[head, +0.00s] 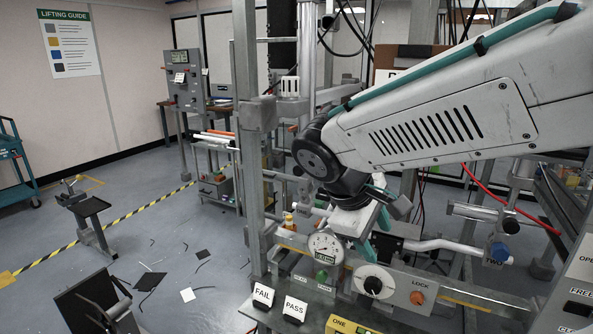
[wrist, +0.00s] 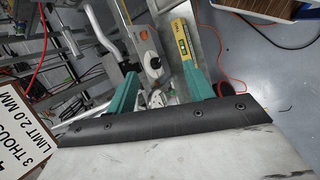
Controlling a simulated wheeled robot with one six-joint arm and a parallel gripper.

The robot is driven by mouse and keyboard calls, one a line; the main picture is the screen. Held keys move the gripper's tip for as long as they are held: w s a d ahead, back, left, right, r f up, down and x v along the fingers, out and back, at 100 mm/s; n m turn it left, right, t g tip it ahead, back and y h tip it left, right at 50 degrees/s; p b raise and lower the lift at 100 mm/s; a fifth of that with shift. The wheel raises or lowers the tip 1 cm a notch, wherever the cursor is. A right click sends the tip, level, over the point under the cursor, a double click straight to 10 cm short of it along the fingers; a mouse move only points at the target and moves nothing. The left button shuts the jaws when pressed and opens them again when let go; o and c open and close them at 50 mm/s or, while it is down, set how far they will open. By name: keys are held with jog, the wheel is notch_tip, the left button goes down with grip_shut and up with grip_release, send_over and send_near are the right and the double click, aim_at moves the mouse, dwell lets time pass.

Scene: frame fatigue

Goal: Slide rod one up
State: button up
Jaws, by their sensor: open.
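A small "ONE" tag (head: 303,211) sits at the left of the test frame in the head view, beside a short pale rod end and a yellow-orange part (head: 289,222). My arm hides most of what lies behind it there, so I cannot tell how rod one runs. A white bent bar (head: 445,246) ends at a blue knob (head: 500,253) above a "TWO" tag. My gripper (head: 372,238) points down near the gauge and this bar. In the wrist view its teal fingers stand apart, and the gripper (wrist: 160,88) has no held object visible between them.
A round gauge (head: 325,248), a white dial (head: 373,282) and an orange LOCK button (head: 417,297) sit on the front rail. FAIL (head: 263,295) and PASS (head: 295,307) plates stand in front. A frame post (head: 249,130) rises at left.

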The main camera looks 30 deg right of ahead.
jog(key=w+d+n+h, duration=0.4)
jog(key=w, duration=0.4)
jog(key=n+t+h, duration=0.5)
jog(key=n+t, duration=0.6)
jog(key=n, duration=0.3)
send_near(298, 171)
jog(key=x, duration=1)
jog(key=shift+w+d+f, duration=0.1)
jog(key=shift+w+d, duration=0.15)
jog(key=shift+d, duration=0.05)
